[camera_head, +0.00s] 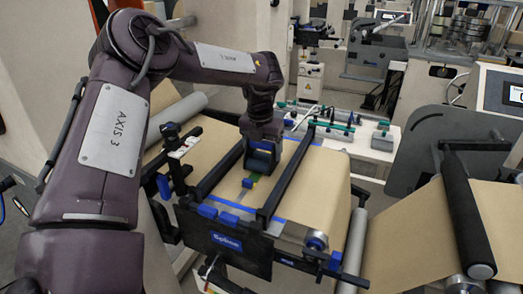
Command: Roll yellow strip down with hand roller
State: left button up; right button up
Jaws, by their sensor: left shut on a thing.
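My left arm comes in from the left, and my left gripper (262,158) points down over the kraft paper web (322,180), between two dark rails. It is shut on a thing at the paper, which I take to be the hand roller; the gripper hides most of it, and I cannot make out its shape. I cannot tell whether the roller touches the strip. My right gripper is not in view.
The dark rails (285,180) flank the gripper closely. A dark plate with a blue label (226,241) stands in front. Blue tape lines (232,206) cross the paper. A black roller (467,215) stands at the right. A white bench with green-handled tools (340,127) lies behind.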

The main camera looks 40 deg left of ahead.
pick_arm(q)
jog(key=shift+w+a, duration=0.2)
jog(key=shift+w, duration=0.45)
jog(key=shift+w+a, duration=0.2)
jog(key=shift+w, duration=0.45)
jog(key=shift+w+r+p, duration=0.1)
jog(key=shift+p, duration=0.7)
jog(key=shift+w+a+p, duration=0.25)
jog(key=shift+w+p, duration=0.35)
jog(key=shift+p, duration=0.7)
jog(key=shift+s+d, duration=0.1)
jog(key=shift+s, duration=0.05)
